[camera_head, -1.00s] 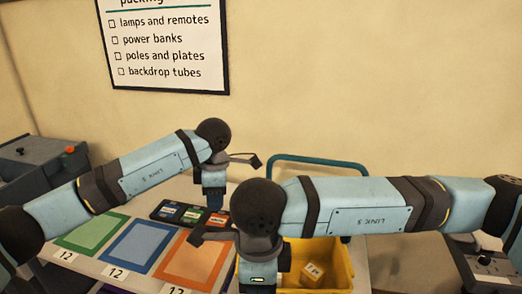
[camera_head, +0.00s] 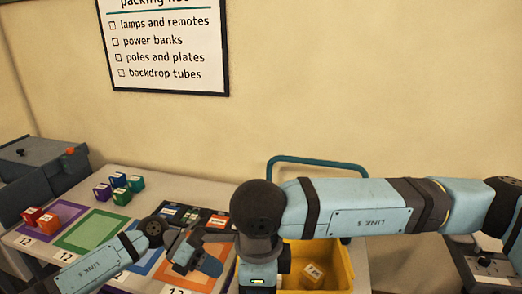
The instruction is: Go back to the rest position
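My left gripper (camera_head: 193,256) is low over the table, in front of the dark tray and over the blue and orange squares. Its fingertips are too small and dark to tell whether they are open or shut. My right arm reaches in from the right, and its gripper body (camera_head: 264,272) points down beside the left wall of the yellow crate. The fingers of the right gripper are cut off by the bottom edge of the picture. I see nothing clearly held by either gripper.
The table (camera_head: 160,183) carries several coloured cubes at the left, with red ones (camera_head: 46,221) on the purple square. A dark tray (camera_head: 217,221) of labelled items lies behind my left gripper. A packing list hangs on the wall.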

